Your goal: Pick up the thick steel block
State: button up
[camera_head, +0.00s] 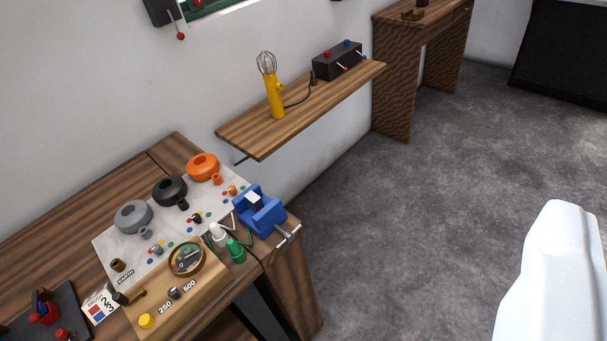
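A small pale, metallic-looking block (254,202) sits between the jaws of a blue vise (266,222) at the right end of the workbench. It could be the thick steel block, but it is too small to be sure. The vise hides its lower part. A smooth white part of my own body fills the lower right of the view. No gripper fingers show, so I cannot see whether they are open or shut. Nothing of mine is near the block.
White and green pieces (236,250) stand left of the vise. A panel with grey, black and orange rings (203,167) and a dial box (187,259) lie on the bench. Grey floor (430,220) lies clear to the right.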

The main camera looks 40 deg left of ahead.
aim_at(255, 203)
jog(key=u, duration=0.1)
jog(key=i, duration=0.85)
jog(key=u, duration=0.4)
